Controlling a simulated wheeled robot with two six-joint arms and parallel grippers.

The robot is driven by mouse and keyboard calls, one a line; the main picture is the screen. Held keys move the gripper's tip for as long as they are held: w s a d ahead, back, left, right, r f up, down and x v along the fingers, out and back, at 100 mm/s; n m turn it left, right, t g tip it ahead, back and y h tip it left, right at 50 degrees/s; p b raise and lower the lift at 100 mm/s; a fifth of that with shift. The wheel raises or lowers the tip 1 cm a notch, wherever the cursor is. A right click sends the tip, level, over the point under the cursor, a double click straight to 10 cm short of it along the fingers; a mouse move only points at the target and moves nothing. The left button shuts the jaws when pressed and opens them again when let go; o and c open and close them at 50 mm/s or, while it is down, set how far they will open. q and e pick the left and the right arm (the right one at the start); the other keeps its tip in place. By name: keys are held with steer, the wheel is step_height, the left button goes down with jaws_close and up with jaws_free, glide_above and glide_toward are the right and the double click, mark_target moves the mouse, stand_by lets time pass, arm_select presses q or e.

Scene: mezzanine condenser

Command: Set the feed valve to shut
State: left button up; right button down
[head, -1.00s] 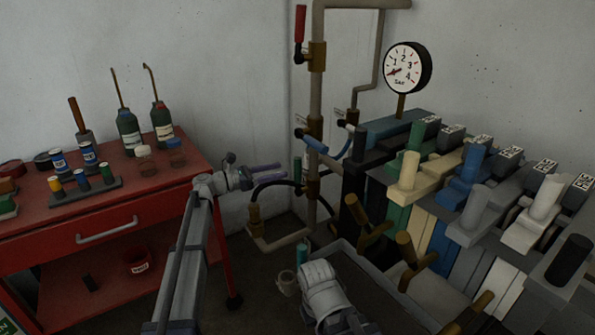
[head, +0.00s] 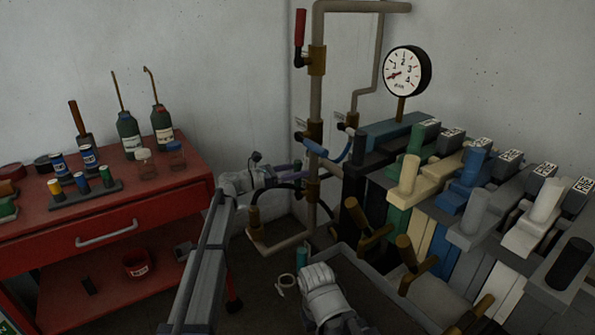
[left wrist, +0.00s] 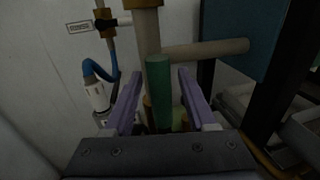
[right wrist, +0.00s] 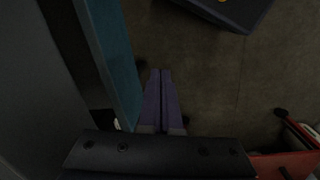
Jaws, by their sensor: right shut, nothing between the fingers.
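Several lever valves sit on the pipes at the back: one with a red lever (head: 300,25), one with a blue lever (head: 314,147) and others lower and to the right. I cannot read which is labelled feed. My left gripper (head: 291,167) is at the lower part of the pipework. In the left wrist view it is open (left wrist: 157,88), with a green handle (left wrist: 159,92) upright between its purple fingers, gaps on both sides. My right gripper (right wrist: 160,90) is shut and empty above the floor in the right wrist view; its fingers are not seen in the head view.
A pressure gauge (head: 407,74) stands above a row of coloured lever blocks (head: 452,180) on the right. A red cart (head: 150,215) with bottles stands at left. A grey tray (head: 375,300) lies in front of the blocks. A blue hose (left wrist: 106,76) hangs beside the pipe.

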arm_select(q)
jaws_close()
stand_by(1.2)
